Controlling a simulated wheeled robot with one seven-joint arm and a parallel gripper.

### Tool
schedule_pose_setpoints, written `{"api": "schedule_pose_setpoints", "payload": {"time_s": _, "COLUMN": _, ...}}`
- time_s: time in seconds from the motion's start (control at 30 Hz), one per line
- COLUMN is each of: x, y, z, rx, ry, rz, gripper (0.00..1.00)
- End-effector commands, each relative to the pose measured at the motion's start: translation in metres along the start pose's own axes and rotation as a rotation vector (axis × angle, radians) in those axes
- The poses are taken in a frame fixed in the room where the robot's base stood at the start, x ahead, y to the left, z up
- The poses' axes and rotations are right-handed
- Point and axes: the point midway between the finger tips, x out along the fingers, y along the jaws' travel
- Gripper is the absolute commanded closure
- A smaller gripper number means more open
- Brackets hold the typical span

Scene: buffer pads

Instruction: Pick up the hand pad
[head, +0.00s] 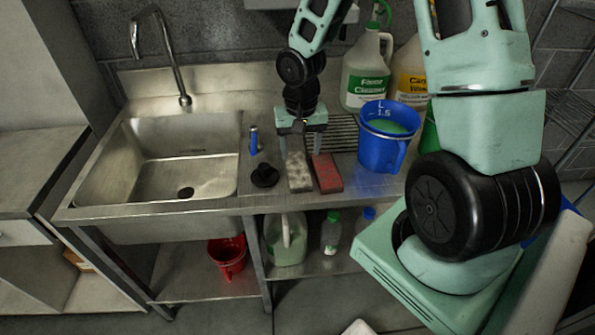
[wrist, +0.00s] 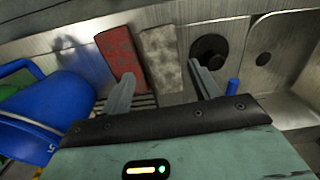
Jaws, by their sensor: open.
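Two flat rectangular pads lie side by side on the metal counter: a mottled grey-white pad (head: 299,172) and a red pad (head: 326,173) to its right. I cannot tell which one is the hand pad. In the wrist view the red pad (wrist: 120,54) is at left and the grey-white pad (wrist: 162,58) lies between the finger directions. My gripper (head: 300,151) is open and empty, pointing down at the far end of the pads. Its two fingers also show in the wrist view (wrist: 163,72). I cannot tell its exact height above the pads.
A black round object (head: 265,176) and a blue bottle (head: 254,140) stand left of the pads, beside the sink (head: 160,160). A blue measuring jug (head: 380,145) stands to the right. Large jugs, including a green-labelled one (head: 364,75), stand behind.

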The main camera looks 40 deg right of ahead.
Motion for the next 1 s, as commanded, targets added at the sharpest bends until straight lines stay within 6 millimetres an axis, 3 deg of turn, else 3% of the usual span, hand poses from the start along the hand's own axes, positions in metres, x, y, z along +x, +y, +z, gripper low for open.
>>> {"api": "schedule_pose_setpoints", "payload": {"time_s": 0.2, "x": 0.037, "y": 0.0, "z": 0.001, "rx": -0.003, "ry": -0.002, "rz": 0.002, "gripper": 0.38}}
{"api": "schedule_pose_setpoints", "payload": {"time_s": 0.47, "x": 0.055, "y": -0.001, "z": 0.003, "rx": -0.004, "ry": -0.002, "rz": 0.001, "gripper": 0.38}}
{"api": "schedule_pose_setpoints", "payload": {"time_s": 0.7, "x": 0.09, "y": -0.001, "z": 0.008, "rx": -0.004, "ry": -0.002, "rz": 0.002, "gripper": 0.38}}
{"api": "schedule_pose_setpoints", "payload": {"time_s": 1.0, "x": 0.098, "y": -0.001, "z": 0.007, "rx": -0.002, "ry": 0.001, "rz": 0.0, "gripper": 0.38}}
